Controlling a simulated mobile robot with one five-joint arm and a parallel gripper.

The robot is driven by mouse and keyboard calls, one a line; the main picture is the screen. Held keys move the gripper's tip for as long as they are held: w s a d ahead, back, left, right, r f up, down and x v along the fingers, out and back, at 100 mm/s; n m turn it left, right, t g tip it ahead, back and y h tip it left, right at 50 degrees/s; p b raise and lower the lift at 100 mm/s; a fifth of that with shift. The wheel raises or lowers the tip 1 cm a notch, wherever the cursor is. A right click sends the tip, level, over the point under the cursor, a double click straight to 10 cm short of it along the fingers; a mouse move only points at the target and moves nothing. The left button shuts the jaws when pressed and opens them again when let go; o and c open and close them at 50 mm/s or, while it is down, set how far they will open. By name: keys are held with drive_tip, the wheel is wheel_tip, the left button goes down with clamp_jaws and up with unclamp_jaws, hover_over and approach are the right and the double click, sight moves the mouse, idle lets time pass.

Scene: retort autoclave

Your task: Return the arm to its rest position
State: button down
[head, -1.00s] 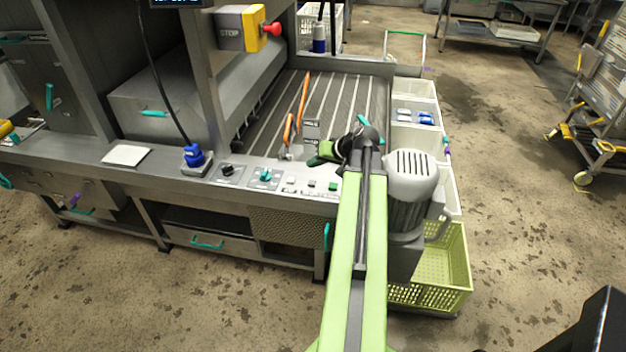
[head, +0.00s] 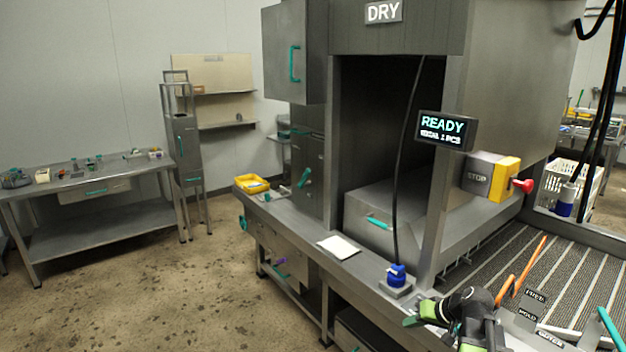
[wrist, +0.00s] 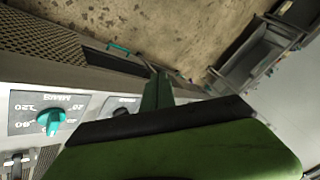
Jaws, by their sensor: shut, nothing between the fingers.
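My gripper (head: 412,321) is at the lower right of the head view, over the front ledge of the machine and beside the blue knob unit (head: 397,277). Its green fingers are together with nothing between them. My dark wrist and green arm run down out of the bottom of that view. In the wrist view my gripper (wrist: 158,88) points over the panel edge toward the floor, its green and black body filling the lower middle. A teal dial (wrist: 50,121) on the control panel shows at the left there.
The machine's display (head: 445,130) reads READY. A red stop button (head: 523,186) sits on a yellow box. A white card (head: 338,247) and a yellow tray (head: 251,183) are on the ledge. The floor at the left is open.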

drive_tip(key=s+a+f+n+g, duration=0.1)
drive_tip(key=a+f+n+g, duration=0.1)
drive_tip(key=a, duration=0.8)
drive_tip(key=s+a+f+n+g, duration=0.2)
drive_tip(key=a, duration=0.7)
drive_tip(key=s+a+f+g+h, duration=0.1)
drive_tip(key=s+a+h, duration=0.1)
drive_tip(key=s+a, duration=0.2)
drive_tip(key=s+d, duration=0.1)
drive_tip(key=s+d+m+g+h, duration=0.1)
drive_tip(key=d, duration=0.1)
drive_tip(key=s+d+m+h, duration=0.1)
drive_tip(key=shift+d+f+g, duration=0.25)
drive_tip(key=shift+d+g, duration=0.05)
